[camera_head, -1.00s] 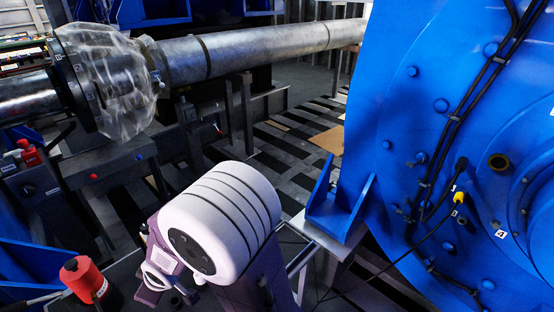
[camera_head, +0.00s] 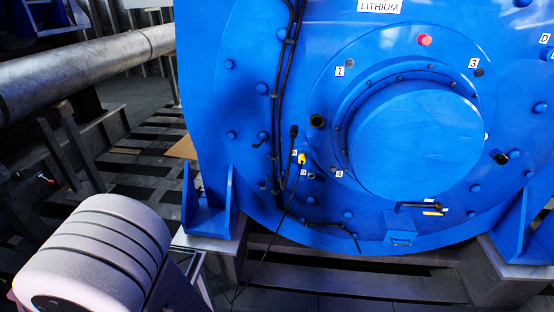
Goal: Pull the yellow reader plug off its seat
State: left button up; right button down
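The yellow reader plug (camera_head: 302,158) is a small yellow piece on the lower left of the blue motor face (camera_head: 225,110). It appears seated there, though its seat is too small to make out. A thin black cable (camera_head: 276,226) runs from about the plug down past the motor's lower edge. Small white labels, apparently A (camera_head: 294,153) and B, sit beside it. Neither of my grippers is in view.
A black connector (camera_head: 294,130) with a cable is just above the plug, and a dark open port (camera_head: 317,121) is to its right. Thick black cables (camera_head: 280,80) run down the face. A white ribbed rounded body (camera_head: 100,245) fills the lower left. A metal shaft (camera_head: 80,62) lies behind.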

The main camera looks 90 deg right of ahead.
aim_at(302, 158)
jog(key=z, duration=3.2)
